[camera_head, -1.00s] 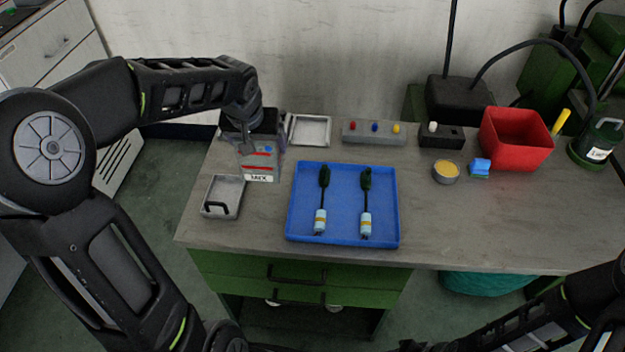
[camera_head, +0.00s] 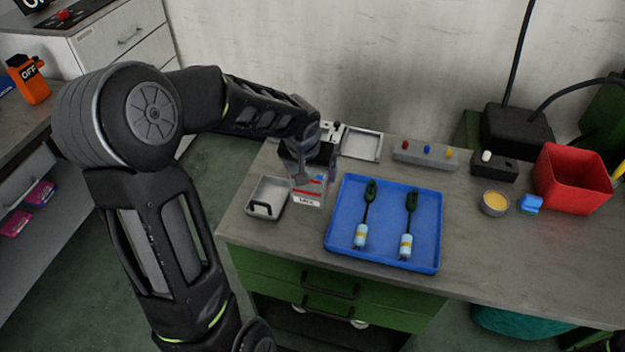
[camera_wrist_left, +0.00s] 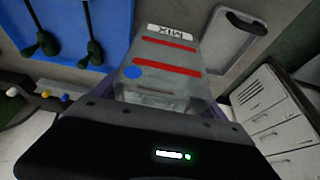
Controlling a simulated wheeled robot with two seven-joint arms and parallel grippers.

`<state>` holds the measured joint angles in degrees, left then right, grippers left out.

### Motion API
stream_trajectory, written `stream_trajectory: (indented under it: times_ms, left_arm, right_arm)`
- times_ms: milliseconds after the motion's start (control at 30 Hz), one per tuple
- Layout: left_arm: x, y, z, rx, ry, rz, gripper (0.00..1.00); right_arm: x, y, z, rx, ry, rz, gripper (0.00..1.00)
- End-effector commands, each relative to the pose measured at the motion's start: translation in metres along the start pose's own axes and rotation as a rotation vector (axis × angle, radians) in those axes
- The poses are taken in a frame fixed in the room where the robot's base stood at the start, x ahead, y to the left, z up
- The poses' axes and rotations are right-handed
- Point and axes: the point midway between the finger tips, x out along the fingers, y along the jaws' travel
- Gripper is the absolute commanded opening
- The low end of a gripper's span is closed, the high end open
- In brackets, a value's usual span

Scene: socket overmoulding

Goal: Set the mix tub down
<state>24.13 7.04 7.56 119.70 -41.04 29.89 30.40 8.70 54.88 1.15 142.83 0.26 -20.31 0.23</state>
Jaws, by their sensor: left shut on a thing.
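The mix tub (camera_head: 311,191) is a clear, boxy tub with red stripes, a blue dot and a white MIX label. It is upright at the left of the bench, between the small grey tray and the blue tray. My left gripper (camera_head: 308,163) is shut on its upper part from above. The tub also fills the middle of the left wrist view (camera_wrist_left: 160,68), label pointing away from the gripper. Its base is low over the bench top; I cannot tell whether it touches. My right gripper is out of view.
The grey tray with a black handle (camera_head: 252,215) is close on the left. The blue tray (camera_head: 384,250) with two dark-green corded parts is close on the right. A metal frame (camera_head: 379,148) and a button box (camera_head: 424,155) stand behind. A red bin (camera_head: 572,178) is far right.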

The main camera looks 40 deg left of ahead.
Motion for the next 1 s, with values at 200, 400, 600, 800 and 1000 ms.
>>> stream_trajectory:
  times_ms: [200, 400, 600, 800, 1000]
  left_arm:
    - [0.008, 0.001, 0.004, -0.001, -0.002, 0.001, 0.41]
    - [0.032, 0.0, 0.014, 0.001, -0.002, 0.001, 0.41]
    - [0.034, 0.0, 0.014, 0.0, 0.001, 0.001, 0.41]
    - [0.038, 0.0, 0.016, -0.001, 0.001, 0.001, 0.41]
    - [0.037, 0.0, 0.015, -0.001, 0.0, 0.001, 0.96]
  right_arm:
    - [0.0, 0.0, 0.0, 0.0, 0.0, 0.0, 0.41]
    - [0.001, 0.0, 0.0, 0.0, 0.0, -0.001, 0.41]
    - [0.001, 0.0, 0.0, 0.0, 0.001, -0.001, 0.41]
    - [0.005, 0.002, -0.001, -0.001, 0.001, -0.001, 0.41]
    - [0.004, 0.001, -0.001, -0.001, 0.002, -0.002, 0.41]
